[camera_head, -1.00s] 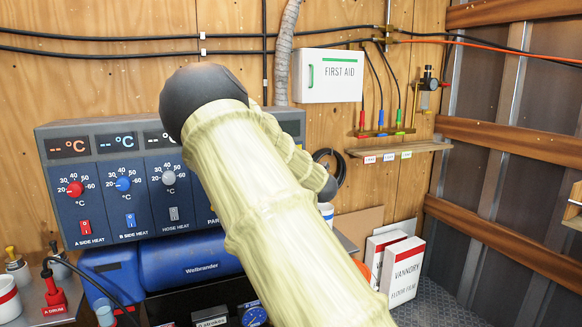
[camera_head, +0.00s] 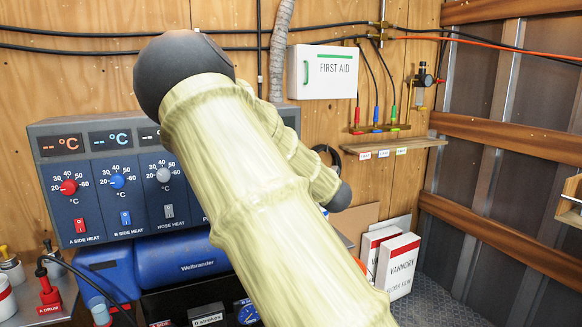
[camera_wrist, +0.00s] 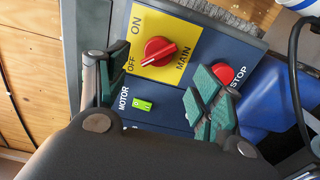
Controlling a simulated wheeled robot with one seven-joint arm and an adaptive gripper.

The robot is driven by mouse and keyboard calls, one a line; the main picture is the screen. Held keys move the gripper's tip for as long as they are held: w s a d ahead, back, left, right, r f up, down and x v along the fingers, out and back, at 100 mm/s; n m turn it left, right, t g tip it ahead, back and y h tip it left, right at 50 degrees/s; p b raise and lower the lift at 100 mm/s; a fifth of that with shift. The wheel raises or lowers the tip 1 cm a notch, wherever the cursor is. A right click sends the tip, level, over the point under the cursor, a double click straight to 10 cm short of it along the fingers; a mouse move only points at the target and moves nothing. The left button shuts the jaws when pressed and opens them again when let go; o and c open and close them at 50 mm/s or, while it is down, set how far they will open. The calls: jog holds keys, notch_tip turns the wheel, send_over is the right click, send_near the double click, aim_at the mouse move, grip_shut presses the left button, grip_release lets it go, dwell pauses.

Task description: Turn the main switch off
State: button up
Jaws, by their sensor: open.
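In the wrist view, the main switch (camera_wrist: 158,51) is a red rotary knob on a yellow plate (camera_wrist: 186,33) marked ON, OFF and MAIN. The knob shows between and a little beyond the fingers, with no visible contact. In the head view my arm hides the main switch, and my gripper does not show there.
A red stop button (camera_wrist: 223,74) sits close to the right finger. A green motor switch (camera_wrist: 142,105) is between the fingers. In the head view, the heater panel (camera_head: 95,222) has several dials and switches. A first aid box (camera_head: 323,85) hangs behind.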

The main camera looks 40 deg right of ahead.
jog(key=shift+v, duration=1.5)
jog(key=s+a+f+m+g, duration=0.2)
jog(key=a+f+m, duration=0.1)
jog(key=f, duration=1)
jog(key=s+a+f+m+g, duration=0.1)
jog(key=a+f+m+g, duration=0.15)
jog(key=f, duration=0.95)
jog(key=s+a+f+m+g, duration=0.1)
jog(key=s+a+f+g, duration=0.15)
jog(key=f, duration=0.45)
jog(key=s+a+f+m+g+y, duration=0.1)
jog(key=s+a+f, duration=0.3)
jog(key=f, duration=0.2)
jog(key=s+a+f+m+g, duration=0.1)
jog(key=s+a+f+m, duration=0.2)
jog(key=f, duration=0.4)
jog(key=s+a+f+m+g+y, duration=0.1)
jog(key=s+a+f, duration=0.4)
jog(key=s, duration=0.5)
jog(key=s+a+f+m+g+y, duration=0.1)
jog(key=s+a+f+g, duration=0.3)
jog(key=s+a, duration=0.6)
jog(key=s+a+f+m+g+y, duration=0.1)
jog(key=s+a+f+m+g, duration=0.2)
jog(key=s+a+f, duration=0.4)
jog(key=s+a, duration=0.1)
jog(key=s, duration=0.3)
jog(key=shift+a+f+y, duration=0.15)
jog(key=shift+y, duration=0.25)
jog(key=shift+s, duration=0.1)
